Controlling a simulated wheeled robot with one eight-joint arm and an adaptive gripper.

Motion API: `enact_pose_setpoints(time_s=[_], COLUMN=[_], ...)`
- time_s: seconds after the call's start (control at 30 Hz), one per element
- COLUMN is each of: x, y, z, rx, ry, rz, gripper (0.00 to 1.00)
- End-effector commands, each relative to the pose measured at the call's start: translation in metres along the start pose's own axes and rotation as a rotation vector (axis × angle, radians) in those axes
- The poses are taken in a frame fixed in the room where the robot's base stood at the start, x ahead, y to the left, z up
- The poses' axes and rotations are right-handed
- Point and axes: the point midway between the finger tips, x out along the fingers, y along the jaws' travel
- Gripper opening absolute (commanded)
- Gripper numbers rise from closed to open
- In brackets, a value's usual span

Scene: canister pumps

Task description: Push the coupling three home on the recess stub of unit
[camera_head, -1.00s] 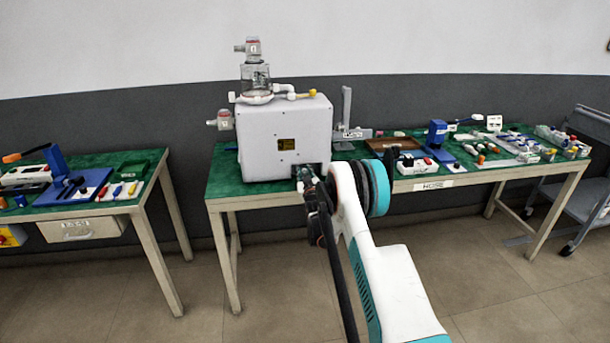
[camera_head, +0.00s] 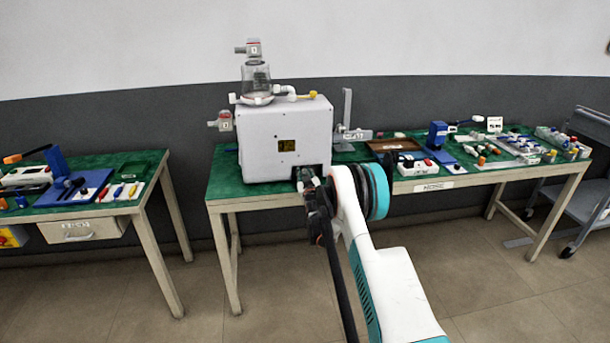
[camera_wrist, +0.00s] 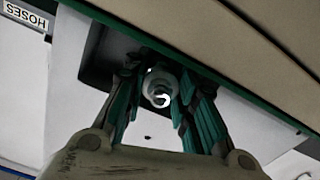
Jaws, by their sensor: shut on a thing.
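The unit is a pale grey pump box (camera_head: 283,138) on the green bench, with a dark recess low on its front right corner; the recess also shows in the wrist view (camera_wrist: 98,66). My gripper (camera_head: 308,180) is at this recess. In the wrist view my gripper (camera_wrist: 160,92) is shut on the coupling (camera_wrist: 160,80), a small white round piece with a curved white mark on its end. The coupling is in front of the recess opening. The stub is hidden behind the coupling, so I cannot tell how far on it sits.
The bench edge (camera_wrist: 240,55) runs close beside my gripper in the wrist view. A HOSES label (camera_wrist: 25,16) shows at top left. A brown tray (camera_head: 393,144) and several tools lie right of the unit. A second bench (camera_head: 90,200) stands at left.

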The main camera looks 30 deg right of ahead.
Motion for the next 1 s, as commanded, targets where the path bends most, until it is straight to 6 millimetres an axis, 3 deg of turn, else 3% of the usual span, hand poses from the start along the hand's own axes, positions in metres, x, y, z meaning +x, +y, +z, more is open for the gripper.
enact_pose_setpoints(time_s=[0.07,0.1,0.2,0.67,1.0], x=[0.0,0.0,0.0,-0.009,-0.073], y=[0.0,0.0,0.0,0.0,0.0], z=[-0.001,-0.001,-0.001,0.0,0.0], rx=[0.0,0.0,0.0,0.0,0.0], ry=[0.001,0.001,0.001,0.0,0.0], rz=[0.0,0.0,0.0,0.0,0.0], gripper=[0.0,0.26,0.49,0.49,0.49])
